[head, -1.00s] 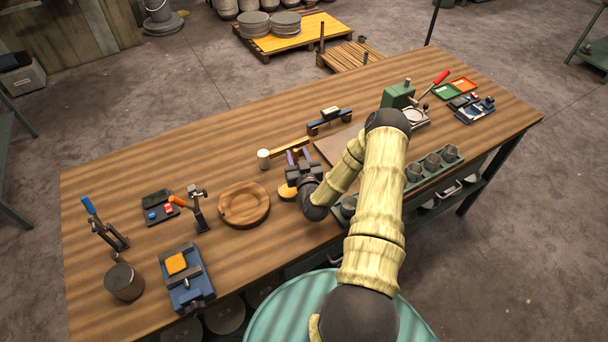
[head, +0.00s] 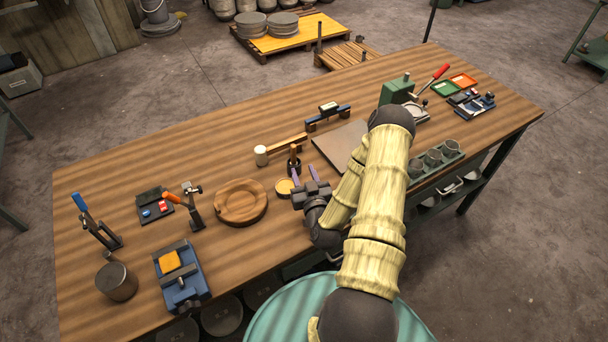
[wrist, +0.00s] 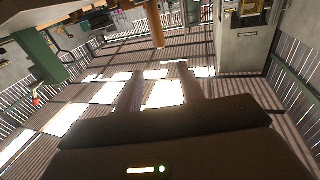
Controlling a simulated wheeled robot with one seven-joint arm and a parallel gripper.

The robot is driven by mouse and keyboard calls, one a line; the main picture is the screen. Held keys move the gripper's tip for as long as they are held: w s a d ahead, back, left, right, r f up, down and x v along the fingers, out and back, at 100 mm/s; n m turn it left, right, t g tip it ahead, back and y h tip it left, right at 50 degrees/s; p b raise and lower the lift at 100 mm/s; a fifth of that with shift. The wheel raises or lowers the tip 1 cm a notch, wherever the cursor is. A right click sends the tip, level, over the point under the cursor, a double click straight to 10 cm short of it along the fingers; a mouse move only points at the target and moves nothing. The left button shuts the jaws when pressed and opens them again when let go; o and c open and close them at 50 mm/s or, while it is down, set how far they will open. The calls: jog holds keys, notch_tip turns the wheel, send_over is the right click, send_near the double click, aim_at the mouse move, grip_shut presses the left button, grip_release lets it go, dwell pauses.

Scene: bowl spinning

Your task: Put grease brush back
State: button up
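How the brush sits in the holder is too small to tell.
A wooden mallet (head: 280,148) lies behind the holder, and a round wooden bowl (head: 240,202) is left of the tin. A grey board (head: 343,143) lies to the right. An orange-handled clamp (head: 190,205) and blue vise (head: 181,276) stand further left. The back left tabletop is clear.

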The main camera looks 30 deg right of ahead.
jog(key=shift+w+a, duration=0.1)
jog(key=w+a+r+n+g+y, duration=0.3)
jog(key=a+n+g+y, duration=0.25)
jog(key=a, duration=0.25)
jog(key=s+a+r+m+g, duration=0.1)
jog(key=s+a+r+g, duration=0.2)
jog(key=s+r, duration=0.3)
jog(key=s+a+r+m+g+h, duration=0.1)
jog(key=s+a+r+g, duration=0.3)
jog(key=s, duration=0.8)
notch_tip(320, 180, up, 4)
jog(key=shift+s+f+m+g, duration=0.25)
jog(key=shift+m+g, duration=0.2)
jog(key=shift+g, duration=0.8)
jog(key=shift+f+h, duration=0.1)
jog(key=shift+h, duration=0.15)
